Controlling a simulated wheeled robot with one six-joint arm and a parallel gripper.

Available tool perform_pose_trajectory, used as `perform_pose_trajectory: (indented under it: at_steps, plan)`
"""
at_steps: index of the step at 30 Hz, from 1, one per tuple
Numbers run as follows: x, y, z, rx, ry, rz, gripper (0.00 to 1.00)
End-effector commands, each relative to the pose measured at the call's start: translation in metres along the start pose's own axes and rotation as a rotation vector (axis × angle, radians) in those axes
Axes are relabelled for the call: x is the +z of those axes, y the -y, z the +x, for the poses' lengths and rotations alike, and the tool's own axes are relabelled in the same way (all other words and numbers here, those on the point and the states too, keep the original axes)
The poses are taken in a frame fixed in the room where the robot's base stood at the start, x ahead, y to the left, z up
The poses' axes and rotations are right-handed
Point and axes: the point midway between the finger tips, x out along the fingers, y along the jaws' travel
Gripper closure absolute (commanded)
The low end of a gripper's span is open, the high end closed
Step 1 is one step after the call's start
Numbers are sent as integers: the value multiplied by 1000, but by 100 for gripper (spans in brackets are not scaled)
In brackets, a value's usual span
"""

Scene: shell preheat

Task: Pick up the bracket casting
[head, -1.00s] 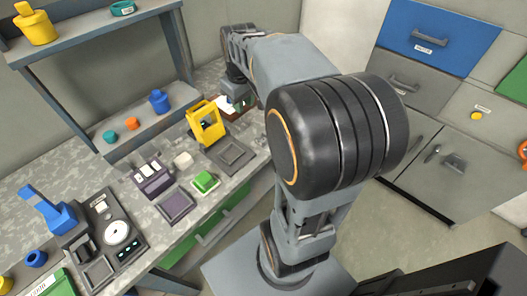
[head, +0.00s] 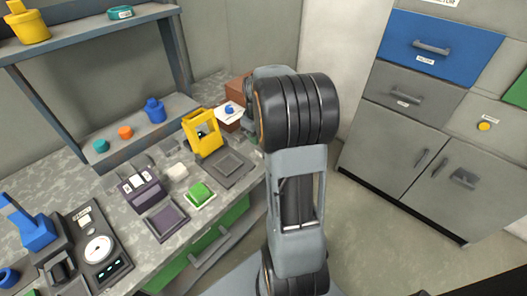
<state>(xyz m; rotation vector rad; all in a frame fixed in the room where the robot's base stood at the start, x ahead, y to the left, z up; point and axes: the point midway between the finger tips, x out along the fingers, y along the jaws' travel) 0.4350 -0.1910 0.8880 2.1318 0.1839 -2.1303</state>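I cannot tell for sure which piece is the bracket casting. A blue angled piece (head: 38,232) stands on a dark base at the left of the bench. A small blue part (head: 229,109) sits on a white pad (head: 231,116) by a brown box. A green block (head: 199,193) lies on a pale tray on the bench. My arm rises at the middle of the head view, beside the bench's right end. My gripper is hidden behind my arm, so its fingers do not show.
A yellow frame (head: 203,133) stands by a flat grey tray (head: 229,168). A purple-grey box (head: 140,188), a dark square tray (head: 167,219) and a dial instrument (head: 98,248) share the bench. A shelf (head: 97,38) overhangs its back. Cabinets (head: 416,150) stand right, with open floor before them.

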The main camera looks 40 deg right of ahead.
Motion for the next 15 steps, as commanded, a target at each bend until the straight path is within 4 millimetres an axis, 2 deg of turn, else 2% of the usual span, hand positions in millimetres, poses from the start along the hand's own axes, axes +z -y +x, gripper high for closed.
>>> perform_pose_trajectory:
  at_steps: [9, 15]
  plan:
    - [0, 4, 40, -2, 3, 0, 72]
    - [0, 4, 51, -1, 1, 0, 72]
